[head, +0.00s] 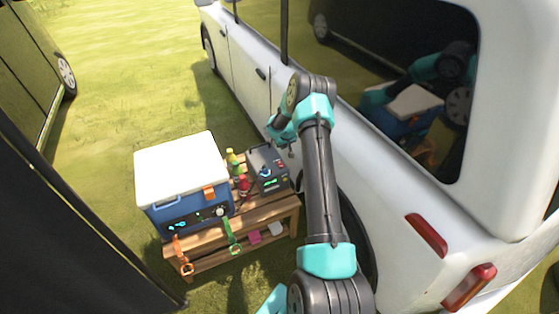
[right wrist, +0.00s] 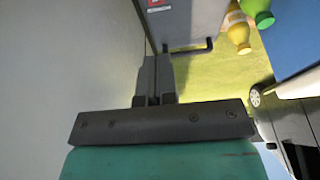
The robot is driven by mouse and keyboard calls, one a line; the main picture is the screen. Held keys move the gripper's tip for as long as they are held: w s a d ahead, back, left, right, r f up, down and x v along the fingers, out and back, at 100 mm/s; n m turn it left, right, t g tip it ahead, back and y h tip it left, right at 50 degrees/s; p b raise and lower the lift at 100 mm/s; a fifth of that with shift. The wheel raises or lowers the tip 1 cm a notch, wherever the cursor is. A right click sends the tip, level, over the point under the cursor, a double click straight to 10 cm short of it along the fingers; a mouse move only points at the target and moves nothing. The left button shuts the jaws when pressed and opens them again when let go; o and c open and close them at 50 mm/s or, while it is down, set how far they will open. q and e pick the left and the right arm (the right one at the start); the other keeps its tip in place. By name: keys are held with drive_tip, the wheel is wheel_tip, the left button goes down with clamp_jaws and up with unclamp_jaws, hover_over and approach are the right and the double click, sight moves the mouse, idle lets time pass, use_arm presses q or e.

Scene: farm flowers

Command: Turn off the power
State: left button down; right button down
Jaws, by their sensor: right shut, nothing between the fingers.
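A dark grey power unit (head: 265,169) with a lit green display and a blue-lit knob stands on the right end of a wooden bench (head: 262,214). My right gripper (head: 291,153) hangs just above the unit's back right corner, partly hidden by its own arm. In the right wrist view its two fingers (right wrist: 155,62) are together and empty. The grey unit (right wrist: 192,14) shows just beyond the fingertips, with a red label and a dark handle. I cannot tell whether the fingers touch it. My left gripper is not in view.
A blue cooler with a white lid (head: 182,172) stands left on the bench. Small bottles (head: 233,160) stand between cooler and unit. A white van (head: 408,205) is close on the right. Grass behind the bench is free.

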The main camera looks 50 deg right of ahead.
sight(279, 162)
drive_tip(key=x, duration=0.9)
drive_tip(key=s+x, duration=0.1)
drive_tip(key=x, duration=0.4)
drive_tip(key=shift+a+f, duration=0.15)
drive_tip(key=shift+a, duration=0.05)
